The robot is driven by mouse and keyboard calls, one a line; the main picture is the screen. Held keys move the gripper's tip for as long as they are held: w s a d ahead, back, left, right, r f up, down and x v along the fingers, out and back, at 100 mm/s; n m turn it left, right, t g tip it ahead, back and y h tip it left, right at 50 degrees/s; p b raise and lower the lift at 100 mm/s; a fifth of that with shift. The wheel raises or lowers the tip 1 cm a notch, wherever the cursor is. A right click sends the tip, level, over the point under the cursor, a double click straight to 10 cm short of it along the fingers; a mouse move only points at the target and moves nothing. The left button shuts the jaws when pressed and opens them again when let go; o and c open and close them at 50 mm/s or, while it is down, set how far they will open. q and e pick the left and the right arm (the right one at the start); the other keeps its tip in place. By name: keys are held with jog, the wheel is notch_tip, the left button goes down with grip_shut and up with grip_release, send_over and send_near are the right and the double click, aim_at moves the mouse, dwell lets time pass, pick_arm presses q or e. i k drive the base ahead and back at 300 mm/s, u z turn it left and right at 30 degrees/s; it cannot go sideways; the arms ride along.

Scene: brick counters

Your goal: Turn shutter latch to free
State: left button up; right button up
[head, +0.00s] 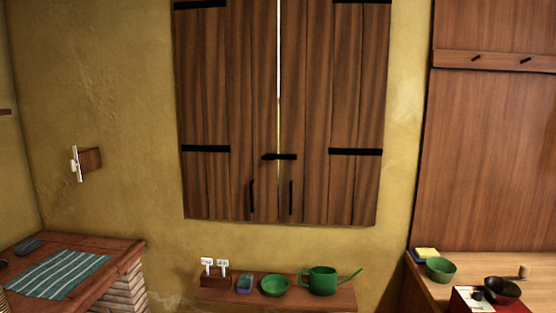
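The wooden shutters (335,110) are two dark brown plank leaves on the yellow wall, in the middle of the head view. They are closed, with a thin bright gap between them that is widest at the top. The shutter latch (279,157) is a short black bar lying level across the gap, over both leaves. Two black upright handles sit below it, a left one (252,196) and a right one (291,197). Neither of my grippers shows in the head view.
A low wooden shelf (210,302) under the shutters holds a green watering can (322,281), a green bowl (275,285) and small labelled items. Brick-based counter (130,249) at left carries a striped cloth (60,274). A wooden counter (430,291) stands at right.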

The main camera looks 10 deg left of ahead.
aim_at(268, 156)
jog(key=k, duration=0.6)
jog(key=u, duration=0.3)
jog(key=i, duration=0.5)
jog(key=u, duration=0.9)
jog(key=i, duration=2)
jog(key=z, duration=0.75)
